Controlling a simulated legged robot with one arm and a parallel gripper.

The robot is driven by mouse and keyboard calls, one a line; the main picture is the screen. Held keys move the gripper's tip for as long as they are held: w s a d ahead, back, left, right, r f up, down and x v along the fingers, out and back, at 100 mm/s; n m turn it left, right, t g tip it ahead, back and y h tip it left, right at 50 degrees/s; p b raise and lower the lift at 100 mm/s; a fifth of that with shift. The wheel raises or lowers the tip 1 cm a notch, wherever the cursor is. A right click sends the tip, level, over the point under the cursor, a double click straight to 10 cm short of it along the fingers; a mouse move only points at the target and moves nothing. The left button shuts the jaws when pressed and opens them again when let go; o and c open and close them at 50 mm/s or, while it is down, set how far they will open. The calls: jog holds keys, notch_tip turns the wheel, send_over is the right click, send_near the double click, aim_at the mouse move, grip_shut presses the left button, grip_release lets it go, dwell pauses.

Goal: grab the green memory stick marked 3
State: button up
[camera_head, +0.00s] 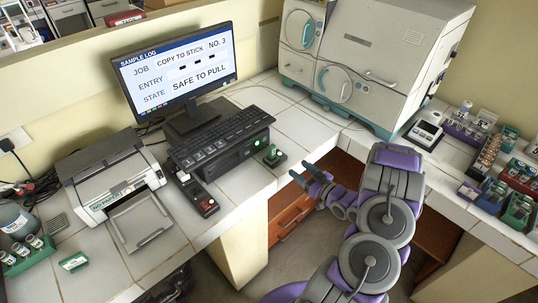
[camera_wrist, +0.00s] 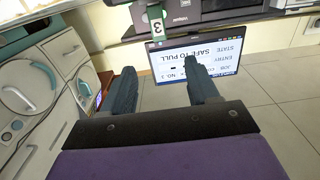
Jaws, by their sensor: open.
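The green memory stick (camera_head: 272,155) is at the right end of the black box under the keyboard (camera_head: 222,137), near a small green light. I cannot tell whether it is plugged in. In the wrist view, the stick (camera_wrist: 157,27) shows a white label with a 3, beyond my fingertips and roughly in line with the gap between them. My gripper (camera_head: 307,181) is open and empty, right of the stick and apart from it; its two dark fingers also show in the wrist view (camera_wrist: 160,66). The monitor (camera_head: 182,67) reads "copy to stick no. 3" and "safe to pull".
A black device with red buttons (camera_head: 204,203) and a printer (camera_head: 111,185) stand left of the stick. A large white incubator (camera_head: 370,65) is at the back right. Racks of vials (camera_head: 490,155) line the right counter. The tiles behind the stick are clear.

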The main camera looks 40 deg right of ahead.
aim_at(274, 150)
jog(key=w, duration=0.3)
jog(key=w+b, duration=0.1)
jog(key=w, duration=0.3)
jog(key=w+a, duration=0.1)
jog(key=w, duration=0.2)
jog(key=shift+w+f, duration=0.1)
jog(key=shift+w, duration=0.15)
jog(key=shift+w+f+b, duration=0.15)
jog(key=shift+w+b, duration=0.8)
jog(key=shift+w, duration=1.85)
grip_shut()
